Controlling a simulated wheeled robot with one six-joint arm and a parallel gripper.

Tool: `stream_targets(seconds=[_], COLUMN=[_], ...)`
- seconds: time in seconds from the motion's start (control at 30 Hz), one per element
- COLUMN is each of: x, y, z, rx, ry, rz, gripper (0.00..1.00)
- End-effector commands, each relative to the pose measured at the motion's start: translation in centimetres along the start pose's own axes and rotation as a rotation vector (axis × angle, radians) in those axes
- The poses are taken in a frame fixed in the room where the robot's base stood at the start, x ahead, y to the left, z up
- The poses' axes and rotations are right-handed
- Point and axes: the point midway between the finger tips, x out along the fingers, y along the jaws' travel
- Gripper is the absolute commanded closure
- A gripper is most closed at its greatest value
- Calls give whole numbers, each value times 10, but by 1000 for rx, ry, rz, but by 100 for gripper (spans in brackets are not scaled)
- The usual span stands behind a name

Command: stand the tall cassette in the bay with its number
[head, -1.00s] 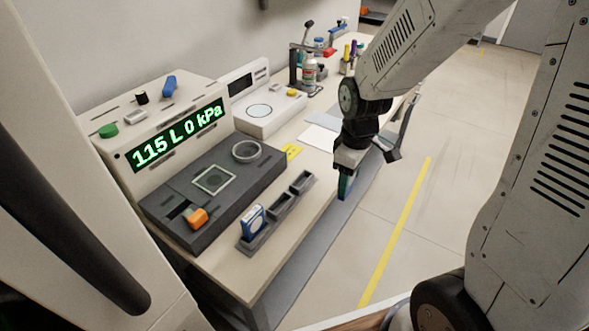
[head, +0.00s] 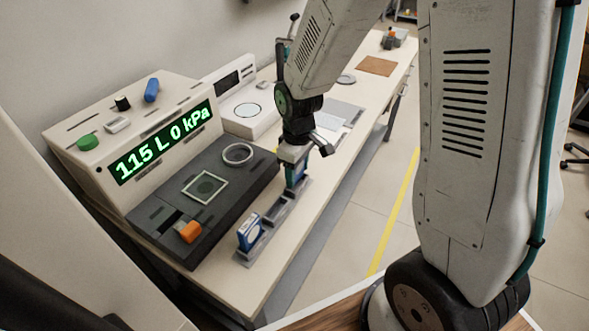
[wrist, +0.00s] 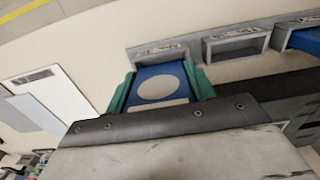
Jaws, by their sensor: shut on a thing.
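My gripper (head: 297,166) is shut on a blue cassette (wrist: 162,83) with a pale oval face, between green fingers in the wrist view. In the head view the held cassette (head: 300,173) hangs upright at the far end of the grey bay rack (head: 256,254). In the wrist view the held cassette lies just in front of the leftmost bay (wrist: 157,51). The middle bay (wrist: 236,46) is empty. A second blue-and-white cassette (head: 250,232) stands in the nearest bay. The bay plates carry marks too small to read. I cannot tell whether the held cassette touches the rack.
A dark instrument deck (head: 165,222) with a ring and an orange block lies left of the rack. A white device (head: 243,108) stands farther back. The bench's front edge runs close to the rack.

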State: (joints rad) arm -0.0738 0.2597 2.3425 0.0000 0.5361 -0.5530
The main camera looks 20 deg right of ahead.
Motion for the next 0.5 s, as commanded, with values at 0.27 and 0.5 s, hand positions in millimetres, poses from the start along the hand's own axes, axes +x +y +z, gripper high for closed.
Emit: stream_targets(seconds=[0.27,0.5], x=[5,4], y=[-3,-2], z=[2,1], rx=[-3,-2], ry=[-7,-4], rz=[-5,-3], gripper=[27,24])
